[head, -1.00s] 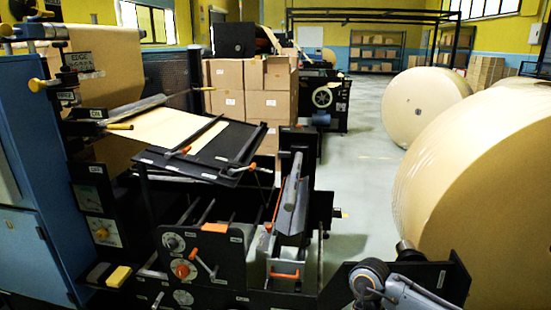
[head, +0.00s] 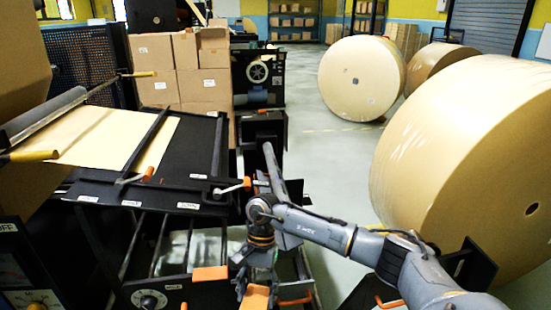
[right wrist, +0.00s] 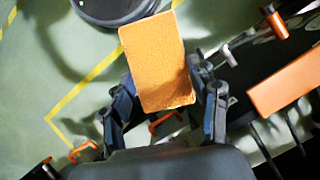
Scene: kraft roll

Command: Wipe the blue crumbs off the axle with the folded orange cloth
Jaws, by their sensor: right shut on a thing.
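My right gripper (head: 257,281) hangs at the machine's front edge in the head view. It is shut on the folded orange cloth (head: 255,298). In the right wrist view the cloth (right wrist: 155,60) is a flat orange block gripped between the two dark fingers (right wrist: 163,106), its far end sticking out beyond them. A grey bar (head: 271,165) on the machine rises behind my right wrist; I cannot tell whether it is the axle. I see no blue crumbs. My left gripper is in no view.
The black machine (head: 190,190) with a sloping table and orange handles fills the left. An orange block (head: 210,273) sits on its front. Large kraft rolls (head: 470,150) stand at the right. Cardboard boxes (head: 185,65) are stacked behind. Clear floor (head: 335,150) lies between machine and rolls.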

